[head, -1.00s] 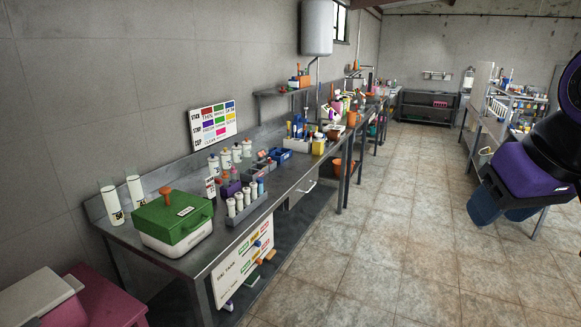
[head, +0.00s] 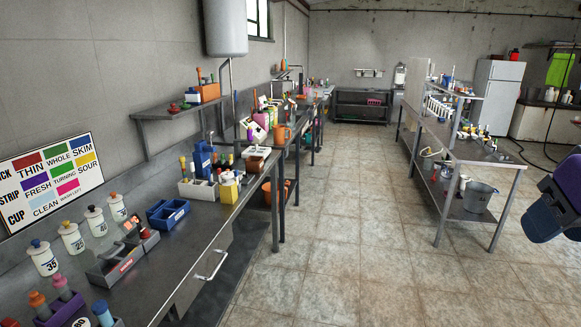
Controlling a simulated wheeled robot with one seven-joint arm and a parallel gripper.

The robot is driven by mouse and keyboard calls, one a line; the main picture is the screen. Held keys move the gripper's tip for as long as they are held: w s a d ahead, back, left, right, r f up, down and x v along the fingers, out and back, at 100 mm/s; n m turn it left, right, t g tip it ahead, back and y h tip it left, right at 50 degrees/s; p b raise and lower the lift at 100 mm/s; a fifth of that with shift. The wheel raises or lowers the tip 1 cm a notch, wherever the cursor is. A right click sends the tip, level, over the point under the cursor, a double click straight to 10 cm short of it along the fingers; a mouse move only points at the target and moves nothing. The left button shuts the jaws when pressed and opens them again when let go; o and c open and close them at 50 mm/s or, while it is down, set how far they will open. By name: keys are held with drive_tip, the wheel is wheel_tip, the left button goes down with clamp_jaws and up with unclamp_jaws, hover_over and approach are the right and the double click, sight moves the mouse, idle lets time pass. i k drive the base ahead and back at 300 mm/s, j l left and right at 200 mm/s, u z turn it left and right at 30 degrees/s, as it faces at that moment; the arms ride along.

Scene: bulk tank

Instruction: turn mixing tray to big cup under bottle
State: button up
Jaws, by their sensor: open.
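My gripper (head: 548,208) is at the right edge of the head view, purple with blue fingers. It hangs over open floor, empty and far from the counters. I cannot make out a mixing tray or a big cup under a bottle for certain. Several white bottles with coloured caps, such as the one marked 35 (head: 44,259), stand along the back of the near left counter (head: 190,232).
A sign board (head: 50,180) leans at the wall. A blue bin (head: 168,214) and a white tray of bottles (head: 198,191) are on the counter. A drawer handle (head: 212,265) sticks out at its front. A table (head: 480,158) with a bucket (head: 479,196) below stands right. The floor (head: 335,225) between is clear.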

sight(257, 151)
drive_tip(key=i, duration=1.8)
drive_tip(key=i+u, duration=0.15)
drive_tip(key=i, duration=0.3)
drive_tip(key=i+l+u, duration=0.15)
drive_tip(key=i, duration=0.3)
drive_tip(key=i+l+u, duration=0.15)
drive_tip(key=i, duration=0.25)
drive_tip(key=i+l+u, duration=0.2)
drive_tip(key=i, duration=0.25)
drive_tip(key=i+l+u, duration=0.45)
drive_tip(key=i+l, duration=0.05)
drive_tip(key=i, duration=0.15)
